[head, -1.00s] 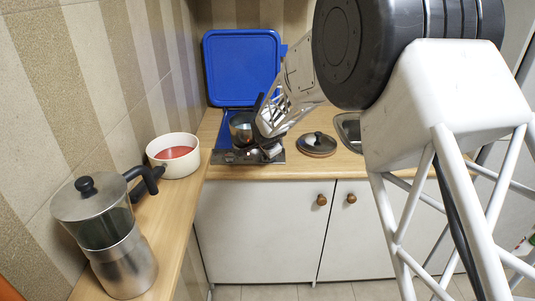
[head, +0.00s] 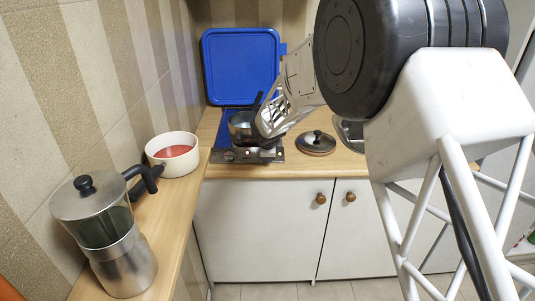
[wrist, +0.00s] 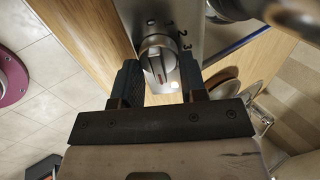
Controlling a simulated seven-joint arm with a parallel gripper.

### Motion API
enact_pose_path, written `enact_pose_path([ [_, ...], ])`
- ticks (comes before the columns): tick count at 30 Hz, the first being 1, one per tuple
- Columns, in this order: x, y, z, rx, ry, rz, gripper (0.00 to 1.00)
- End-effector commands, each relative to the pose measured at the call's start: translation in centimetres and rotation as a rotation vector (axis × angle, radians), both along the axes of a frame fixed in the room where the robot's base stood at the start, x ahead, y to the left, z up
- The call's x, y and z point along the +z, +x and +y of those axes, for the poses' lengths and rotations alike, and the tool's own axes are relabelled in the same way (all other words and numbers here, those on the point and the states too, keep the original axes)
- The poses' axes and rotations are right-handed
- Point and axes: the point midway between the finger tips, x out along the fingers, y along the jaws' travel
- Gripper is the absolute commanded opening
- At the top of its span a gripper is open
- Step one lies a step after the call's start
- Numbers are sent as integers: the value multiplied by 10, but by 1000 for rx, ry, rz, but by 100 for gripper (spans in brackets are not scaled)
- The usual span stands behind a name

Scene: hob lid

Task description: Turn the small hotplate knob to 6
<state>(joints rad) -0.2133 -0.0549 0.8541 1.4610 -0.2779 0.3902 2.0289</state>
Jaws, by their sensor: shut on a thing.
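The silver knob (wrist: 157,57) sits on the hob's metal front panel in the wrist view, with the digits 1, 2 and 3 printed beside it. Its raised grip stands between the fingers of my gripper (wrist: 160,78), which is shut on it. I cannot tell for certain which digit the knob points to. In the head view the hob (head: 245,155) stands on the counter with its blue lid (head: 240,66) raised. My gripper reaches the right part of its front panel and hides the knob there.
A metal pot (head: 240,124) stands on the hob behind the panel. A round pan lid (head: 316,144) lies on the counter (head: 335,168) to the right. A white pot with red contents (head: 173,154) and a coffee maker (head: 104,235) stand on the left counter.

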Motion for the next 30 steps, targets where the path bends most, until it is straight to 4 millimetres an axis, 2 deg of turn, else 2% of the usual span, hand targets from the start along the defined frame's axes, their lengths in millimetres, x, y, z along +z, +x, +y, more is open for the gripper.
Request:
enact_pose_path([
  [9,-1,-1,0,-2,1,2,15],
  [10,-1,0,0,-1,1,2,40],
  [14,-1,0,0,-1,1,1,60],
  [24,1,0,0,-1,0,0,60],
  [30,8,-5,0,0,1,-1,60],
])
